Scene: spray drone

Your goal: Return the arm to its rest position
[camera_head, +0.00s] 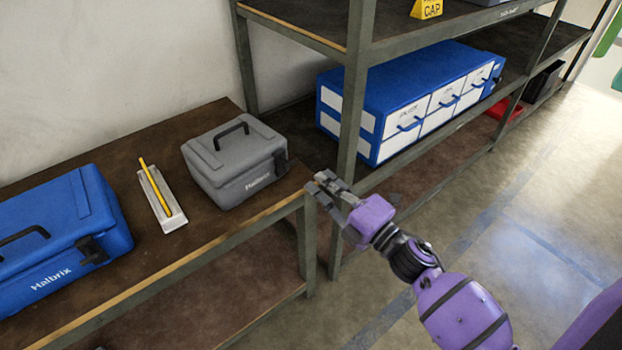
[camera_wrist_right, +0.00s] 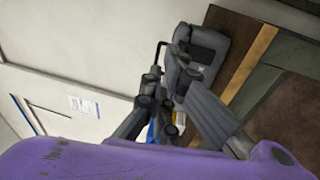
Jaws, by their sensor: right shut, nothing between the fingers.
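My right gripper (camera_head: 325,187) is at the end of my purple arm, beside the right front corner of the workbench (camera_head: 240,231) in the head view. Its fingers are shut with nothing held. The fingers also show in the right wrist view (camera_wrist_right: 167,92), with the grey toolbox (camera_wrist_right: 213,45) beyond them. In the head view the grey toolbox (camera_head: 236,165) stands on the bench to the left of the gripper, apart from it. My left gripper is not in view.
A blue toolbox (camera_head: 62,240) and a tray (camera_head: 163,205) with a yellow pencil stand on the bench. A metal shelf (camera_head: 353,100) with a blue drawer cabinet (camera_head: 400,85) stands behind the gripper. A red bin (camera_head: 503,109) is farther right. Floor (camera_head: 520,200) at the right is clear.

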